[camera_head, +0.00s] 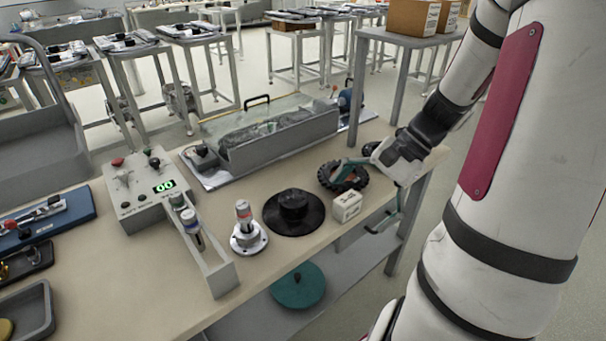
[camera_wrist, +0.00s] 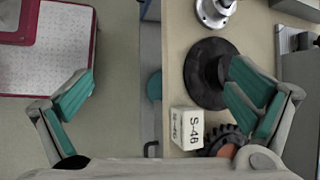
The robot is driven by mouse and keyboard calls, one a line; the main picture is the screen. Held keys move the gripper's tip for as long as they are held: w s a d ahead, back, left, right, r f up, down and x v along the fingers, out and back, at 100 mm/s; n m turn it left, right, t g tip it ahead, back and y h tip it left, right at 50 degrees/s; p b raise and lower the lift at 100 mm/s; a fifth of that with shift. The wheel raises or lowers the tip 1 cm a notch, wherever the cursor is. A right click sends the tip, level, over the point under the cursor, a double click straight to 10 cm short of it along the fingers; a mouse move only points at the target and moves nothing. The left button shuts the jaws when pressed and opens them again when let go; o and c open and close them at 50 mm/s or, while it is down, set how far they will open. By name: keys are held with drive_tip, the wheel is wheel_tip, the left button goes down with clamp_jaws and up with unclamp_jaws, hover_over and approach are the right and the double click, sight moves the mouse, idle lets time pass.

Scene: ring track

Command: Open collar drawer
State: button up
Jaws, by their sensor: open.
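The collar drawer is not clearly recognisable. In the wrist view a small dark handle (camera_wrist: 150,149) sticks out from the table's edge beside the white box, and it may belong to the drawer. In the wrist view my gripper (camera_wrist: 160,70) straddles the table edge: the left finger is over the floor, the right one over the table. The handle lies between the fingers' sides, nearer the palm, and appears untouched.
A white box (camera_head: 347,206), a black toothed ring (camera_head: 343,176) and a black disc (camera_head: 293,213) crowd the table (camera_head: 150,285) near my gripper. A teal disc (camera_head: 298,287) lies on the lower shelf. A flanged post (camera_head: 246,236) and a control box (camera_head: 140,192) stand further left.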

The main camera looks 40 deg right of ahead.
drive_tip(key=s+d+f+m+t+h+b, duration=0.35)
drive_tip(key=d+f+m+t+b, duration=0.35)
drive_tip(key=d+f+m, duration=0.4)
drive_tip(key=s+d+f+m+t+h+b, duration=0.2)
drive_tip(key=s+d+f+m+t+b, duration=0.3)
drive_tip(key=d+f+m+t, duration=0.65)
drive_tip(key=w+a+n+g+b, duration=0.1)
drive_tip(key=w, duration=0.3)
drive_tip(key=w+f+n+g+b, duration=0.1)
drive_tip(key=w, duration=0.4)
drive_tip(key=w+a+f+n+g, duration=0.1)
drive_tip(key=w, duration=0.3)
drive_tip(key=shift+w+a+n+b, duration=0.25)
drive_tip(key=shift+w+a+b, duration=0.1)
drive_tip(key=shift+w+b, duration=0.05)
drive_tip(key=c, duration=1.4)
drive_tip(key=shift+s, duration=0.15)
